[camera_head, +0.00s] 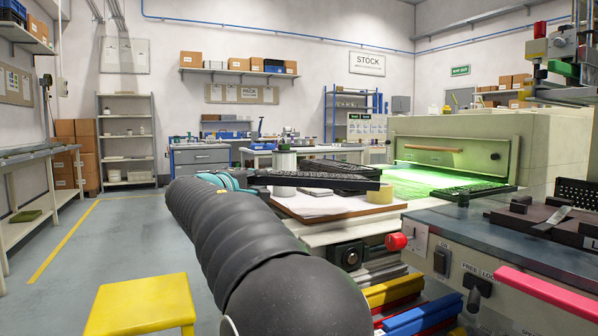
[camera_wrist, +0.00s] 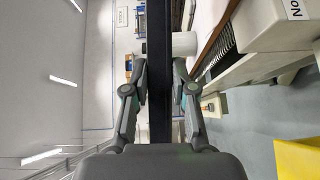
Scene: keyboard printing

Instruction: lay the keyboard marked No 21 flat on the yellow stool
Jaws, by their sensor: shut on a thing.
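My gripper (camera_head: 240,180) is shut on a dark keyboard (camera_head: 315,182), which sticks out to the right of it above the white work surface. In the wrist view the keyboard (camera_wrist: 160,90) is a thin black strip, edge-on between the two fingers (camera_wrist: 160,78). No number on it can be read. The yellow stool (camera_head: 145,303) stands on the floor at the lower left, well apart from the gripper, with a bare top. It also shows at the lower right of the wrist view (camera_wrist: 297,158).
A green-lit machine (camera_head: 455,150) with another keyboard (camera_head: 470,188) at its opening stands at the right. A tape roll (camera_head: 381,194) lies on the work surface. A pink bar (camera_head: 545,290) and a red knob (camera_head: 396,241) are at the near right. Floor around the stool looks clear.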

